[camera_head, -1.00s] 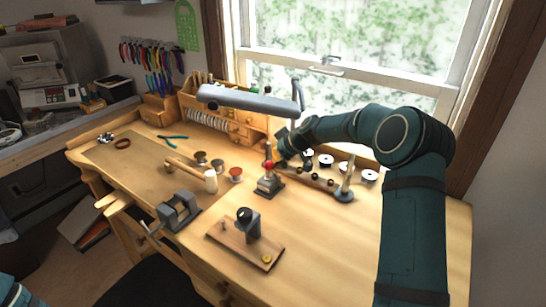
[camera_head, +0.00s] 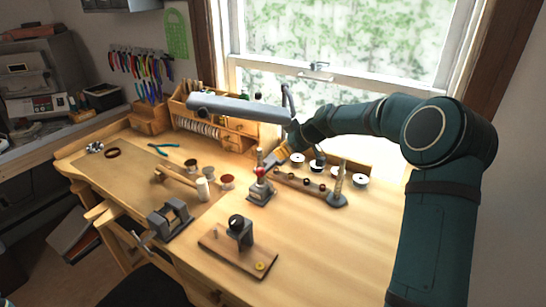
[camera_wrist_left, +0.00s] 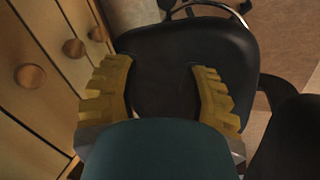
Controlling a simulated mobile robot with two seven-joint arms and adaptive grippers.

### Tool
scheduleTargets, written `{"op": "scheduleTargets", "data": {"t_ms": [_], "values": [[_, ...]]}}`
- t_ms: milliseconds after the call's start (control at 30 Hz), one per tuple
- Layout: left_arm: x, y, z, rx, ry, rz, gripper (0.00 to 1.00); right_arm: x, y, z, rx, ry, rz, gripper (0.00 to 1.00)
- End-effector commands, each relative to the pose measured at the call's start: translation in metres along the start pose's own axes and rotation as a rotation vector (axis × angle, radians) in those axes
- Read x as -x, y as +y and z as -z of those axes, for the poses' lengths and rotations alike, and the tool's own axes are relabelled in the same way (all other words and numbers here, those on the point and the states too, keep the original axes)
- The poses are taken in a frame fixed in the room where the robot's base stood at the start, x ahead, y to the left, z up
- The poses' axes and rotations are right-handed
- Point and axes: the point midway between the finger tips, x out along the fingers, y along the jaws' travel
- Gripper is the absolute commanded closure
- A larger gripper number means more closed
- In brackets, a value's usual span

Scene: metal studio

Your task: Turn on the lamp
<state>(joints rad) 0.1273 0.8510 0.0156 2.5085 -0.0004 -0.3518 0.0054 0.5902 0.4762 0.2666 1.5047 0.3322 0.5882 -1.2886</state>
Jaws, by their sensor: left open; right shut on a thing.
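The lamp (camera_head: 240,108) is a long grey bar head on a jointed arm, reaching left over the workbench in front of the window. A small grey stand (camera_head: 261,194) with a red knob (camera_head: 260,171) on top stands on the bench below it. My right gripper (camera_head: 268,164) comes in from the right, low beside the lamp's arm, with its fingers at the red knob. It appears shut on the knob; the contact is small and partly hidden. My left gripper (camera_wrist_left: 160,95) is open and empty in the left wrist view, over the black chair seat (camera_wrist_left: 165,65).
An organizer (camera_head: 225,130) stands behind. The front right of the bench is clear.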

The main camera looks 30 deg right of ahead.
Motion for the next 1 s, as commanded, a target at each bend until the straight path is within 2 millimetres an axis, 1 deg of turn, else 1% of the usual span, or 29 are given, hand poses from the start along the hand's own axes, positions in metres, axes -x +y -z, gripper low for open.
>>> {"op": "scheduleTargets", "data": {"t_ms": [33, 100, 200, 300, 833, 933, 1000], "values": [[0.0, 0.0, 0.0, 0.0, 0.0, 0.0, 0.56, 0.01, 0.001, 0.0, 0.0, 0.001, -0.003, 1.0], [0.0, 0.0, 0.0, 0.0, 0.0, 0.0, 0.56, 0.019, 0.0, 0.0, 0.0, 0.0, -0.001, 1.0], [0.0, 0.0, 0.0, 0.0, 0.0, 0.0, 0.56, 0.028, 0.0, 0.0, 0.001, 0.0, -0.001, 1.0], [0.0, 0.0, 0.0, 0.0, 0.0, 0.0, 0.56, 0.032, 0.0, 0.0, 0.0, 0.0, 0.001, 1.0], [0.0, 0.0, 0.0, 0.0, 0.0, 0.0, 0.56, 0.033, 0.0, 0.0, 0.0, 0.0, 0.001, 1.0], [0.0, 0.0, -0.004, -0.002, -0.011, -0.001, 0.56, 0.033, 0.0, 0.0, 0.0, 0.0, 0.001, 1.0], [0.0, 0.0, -0.003, -0.001, -0.009, -0.001, 0.56, 0.033, 0.0, 0.0, 0.0, 0.0, 0.001, 1.0]]}}
